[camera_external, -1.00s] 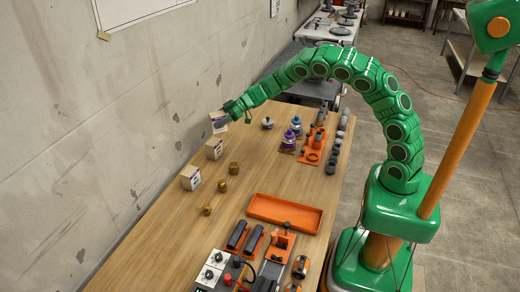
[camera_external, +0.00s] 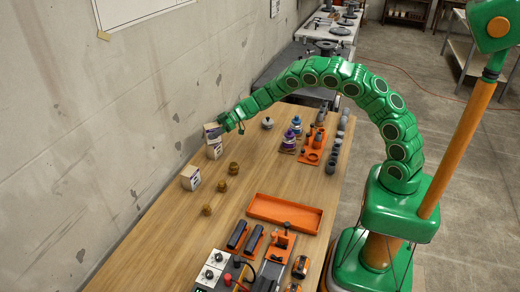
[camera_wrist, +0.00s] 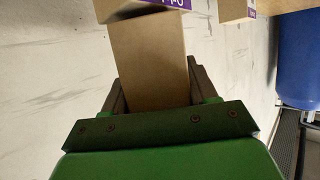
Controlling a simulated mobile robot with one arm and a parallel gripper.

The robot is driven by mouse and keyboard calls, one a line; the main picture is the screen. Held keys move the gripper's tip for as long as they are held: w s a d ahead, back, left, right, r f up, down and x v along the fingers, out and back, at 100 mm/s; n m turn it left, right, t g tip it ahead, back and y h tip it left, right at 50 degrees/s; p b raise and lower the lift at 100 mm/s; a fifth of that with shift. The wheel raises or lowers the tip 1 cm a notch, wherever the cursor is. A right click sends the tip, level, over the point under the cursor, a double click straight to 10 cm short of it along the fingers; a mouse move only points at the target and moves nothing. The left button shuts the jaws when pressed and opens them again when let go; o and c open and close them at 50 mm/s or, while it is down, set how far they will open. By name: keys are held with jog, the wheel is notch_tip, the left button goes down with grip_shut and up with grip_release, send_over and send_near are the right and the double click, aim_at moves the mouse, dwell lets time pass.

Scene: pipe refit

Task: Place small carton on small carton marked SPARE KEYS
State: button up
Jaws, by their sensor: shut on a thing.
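My gripper (camera_external: 223,125) is shut on a small carton (camera_external: 212,131) near the wall. In the wrist view the held carton (camera_wrist: 150,60) is plain brown between the two fingers. A second small carton (camera_external: 214,151) stands on the table directly below the held one in the external view; whether they touch cannot be told. A third small carton (camera_external: 190,178) stands nearer the camera along the wall side. In the wrist view a carton with a purple label strip (camera_wrist: 140,10) shows beyond the held one, and another (camera_wrist: 235,10) to its right. No label is fully readable.
Several brass fittings (camera_external: 228,186) stand right of the cartons. An orange tray (camera_external: 284,213) lies mid-table, with black tools and a control box (camera_external: 214,272) nearer the camera. Bottles (camera_external: 289,140) and an orange rack (camera_external: 314,148) stand at the right. The wall (camera_external: 110,120) is close on the left.

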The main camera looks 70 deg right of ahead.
jog(key=shift+f, duration=0.3)
jog(key=o, duration=1.1)
jog(key=shift+d+r, duration=0.1)
jog(key=shift+r, duration=0.05)
jog(key=v, duration=1.1)
jog(key=shift+s+d, duration=0.3)
jog(key=shift+s, duration=0.05)
